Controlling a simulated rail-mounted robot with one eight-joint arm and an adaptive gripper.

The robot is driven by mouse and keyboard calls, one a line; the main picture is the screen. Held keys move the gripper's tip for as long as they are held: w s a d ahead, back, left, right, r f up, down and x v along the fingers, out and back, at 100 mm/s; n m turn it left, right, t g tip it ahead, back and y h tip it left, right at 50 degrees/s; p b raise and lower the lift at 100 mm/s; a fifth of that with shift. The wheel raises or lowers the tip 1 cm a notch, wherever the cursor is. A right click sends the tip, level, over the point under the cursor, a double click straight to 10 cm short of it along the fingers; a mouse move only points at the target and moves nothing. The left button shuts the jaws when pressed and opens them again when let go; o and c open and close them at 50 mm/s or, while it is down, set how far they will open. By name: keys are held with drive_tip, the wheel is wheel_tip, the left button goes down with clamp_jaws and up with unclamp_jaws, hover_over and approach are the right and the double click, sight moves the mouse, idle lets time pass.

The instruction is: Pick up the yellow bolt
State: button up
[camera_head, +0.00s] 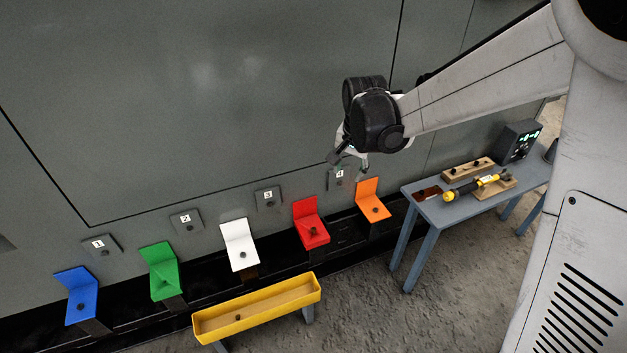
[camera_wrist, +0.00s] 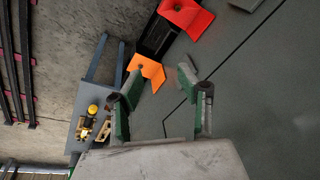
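No bolt with a clearly yellow body shows. A small dark bolt (camera_head: 238,317) lies in the long yellow tray (camera_head: 290,297) at the bottom middle of the head view. My gripper (camera_head: 349,161) is in the air near the wall, above the red and orange brackets and far from the tray. In the wrist view my gripper (camera_wrist: 161,98) has its fingers wide apart with nothing between them.
Numbered plates, such as plate 4 (camera_head: 340,179), are on the grey wall panel (camera_head: 200,110). A blue-grey table (camera_head: 428,215) at right holds a yellow-black tool (camera_head: 472,188), a wooden block (camera_head: 467,170) and a dark box (camera_head: 516,142). Floor between tray and table is clear.

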drive_tip(key=w+a+f+m+g+p, duration=0.1)
drive_tip(key=w+a+f+p, duration=0.3)
drive_tip(key=f, duration=0.4)
drive_tip(key=m+g, duration=0.2)
hover_over(314, 228)
drive_tip(key=f, duration=1.8)
drive_tip(key=shift+d+f, duration=0.25)
drive_tip(key=shift+d, duration=0.05)
drive_tip(key=shift+a+f+b, duration=0.2)
drive_tip(key=shift+f+b, duration=0.2)
drive_tip(key=shift+f, duration=0.9)
drive_tip(key=shift+a+f+b, duration=0.15)
drive_tip(key=shift+f+b, duration=0.2)
drive_tip(key=shift+f, duration=0.9)
clamp_jaws()
